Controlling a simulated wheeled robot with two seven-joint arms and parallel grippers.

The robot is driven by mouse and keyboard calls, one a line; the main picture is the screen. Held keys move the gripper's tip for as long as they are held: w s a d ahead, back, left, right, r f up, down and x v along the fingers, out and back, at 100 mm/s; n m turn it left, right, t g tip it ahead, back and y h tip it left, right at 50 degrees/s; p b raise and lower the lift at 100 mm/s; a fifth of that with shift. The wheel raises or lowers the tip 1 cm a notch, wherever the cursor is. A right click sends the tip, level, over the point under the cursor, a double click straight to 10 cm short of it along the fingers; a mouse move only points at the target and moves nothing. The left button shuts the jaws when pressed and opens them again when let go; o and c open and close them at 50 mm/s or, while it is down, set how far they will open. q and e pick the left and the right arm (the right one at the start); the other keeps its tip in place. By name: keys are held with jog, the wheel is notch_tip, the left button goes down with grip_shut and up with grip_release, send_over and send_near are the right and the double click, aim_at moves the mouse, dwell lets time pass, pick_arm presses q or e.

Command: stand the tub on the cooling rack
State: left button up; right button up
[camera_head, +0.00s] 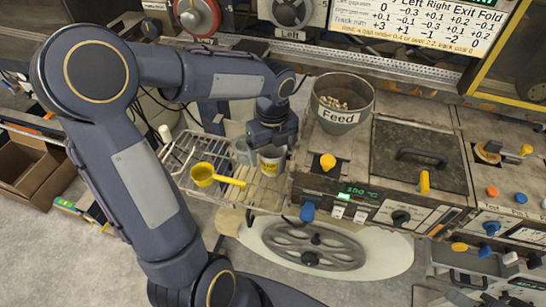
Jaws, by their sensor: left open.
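A small white tub (270,164) with a yellow label is at the right side of the wire cooling rack (262,198), next to the machine. It looks upright, and it appears to stand on the rack's wires. My left gripper (271,146) is open right above the tub, with its fingers close to the rim. I cannot tell whether they touch it. The gripper hides part of the tub's top. My right gripper is not in view.
A yellow ladle (203,175) and a clear cup (243,153) are on the rack, left of the tub. The machine with its Feed hopper (341,103) stands close on the right. An open cardboard box (25,170) is at far left.

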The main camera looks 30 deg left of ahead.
pick_arm(q)
jog(key=shift+f, duration=0.65)
jog(key=c, duration=1.2)
jog(key=shift+o, duration=0.2)
jog(key=shift+r, duration=0.15)
